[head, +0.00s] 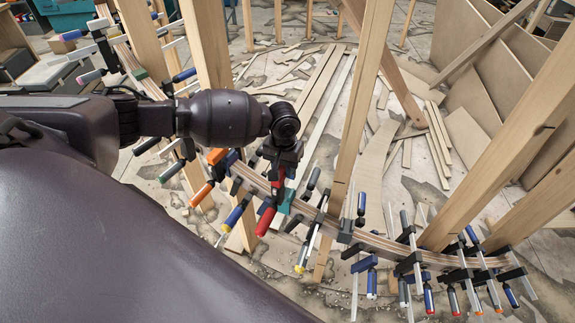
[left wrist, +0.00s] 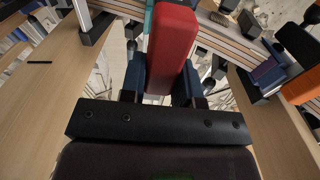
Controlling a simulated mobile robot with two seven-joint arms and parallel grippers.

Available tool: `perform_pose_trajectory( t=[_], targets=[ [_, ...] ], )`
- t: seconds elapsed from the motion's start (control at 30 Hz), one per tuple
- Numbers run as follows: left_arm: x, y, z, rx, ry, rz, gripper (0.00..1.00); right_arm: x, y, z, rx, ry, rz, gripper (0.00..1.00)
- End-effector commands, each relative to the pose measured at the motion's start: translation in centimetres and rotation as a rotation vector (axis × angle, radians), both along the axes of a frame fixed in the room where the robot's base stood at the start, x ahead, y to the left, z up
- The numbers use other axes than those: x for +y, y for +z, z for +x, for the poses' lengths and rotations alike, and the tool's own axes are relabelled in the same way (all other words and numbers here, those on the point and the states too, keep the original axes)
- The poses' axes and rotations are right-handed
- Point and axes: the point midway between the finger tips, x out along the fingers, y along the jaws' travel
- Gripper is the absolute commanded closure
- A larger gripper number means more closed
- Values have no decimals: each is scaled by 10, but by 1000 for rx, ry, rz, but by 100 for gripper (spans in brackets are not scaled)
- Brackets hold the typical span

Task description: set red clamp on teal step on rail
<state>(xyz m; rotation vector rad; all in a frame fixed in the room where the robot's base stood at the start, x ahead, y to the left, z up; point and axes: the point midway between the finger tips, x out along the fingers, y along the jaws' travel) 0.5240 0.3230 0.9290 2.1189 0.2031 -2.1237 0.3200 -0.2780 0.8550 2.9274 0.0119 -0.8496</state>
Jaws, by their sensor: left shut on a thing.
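My left gripper (head: 281,160) points down over the curved laminated rail (head: 378,244) and is shut on the red clamp (head: 267,219). The clamp's red handle hangs on the near side of the rail. In the left wrist view the red handle (left wrist: 172,42) lies between my dark fingers (left wrist: 160,88). The teal step (head: 287,201) shows as a small patch just right of the clamp, partly hidden by it; a teal edge (left wrist: 149,17) shows beside the handle in the wrist view. Whether the clamp touches the step or rail I cannot tell. My right gripper is not in view.
Several other clamps with blue, orange and yellow handles crowd the rail on both sides, such as an orange-ended one (head: 203,193). Wooden posts (head: 361,110) rise close to the rail. Loose boards (head: 322,92) lie on the floor behind.

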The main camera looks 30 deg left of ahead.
Motion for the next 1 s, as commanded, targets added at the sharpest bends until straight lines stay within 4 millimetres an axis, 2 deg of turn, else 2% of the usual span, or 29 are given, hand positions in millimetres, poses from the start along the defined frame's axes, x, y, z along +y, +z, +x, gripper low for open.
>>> perform_pose_trajectory(
  t=[0.27, 0.53, 0.73, 1.0],
  targets=[
    [-1, 2, 1, -1, -1, -1, 100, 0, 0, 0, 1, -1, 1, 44],
    [-1, 3, 0, 0, 0, -1, 100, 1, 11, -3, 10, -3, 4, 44],
    [-1, -13, 0, -1, -1, -2, 100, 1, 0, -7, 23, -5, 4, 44],
    [-1, -21, 1, -3, -1, 0, 100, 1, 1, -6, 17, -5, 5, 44]
  ],
)
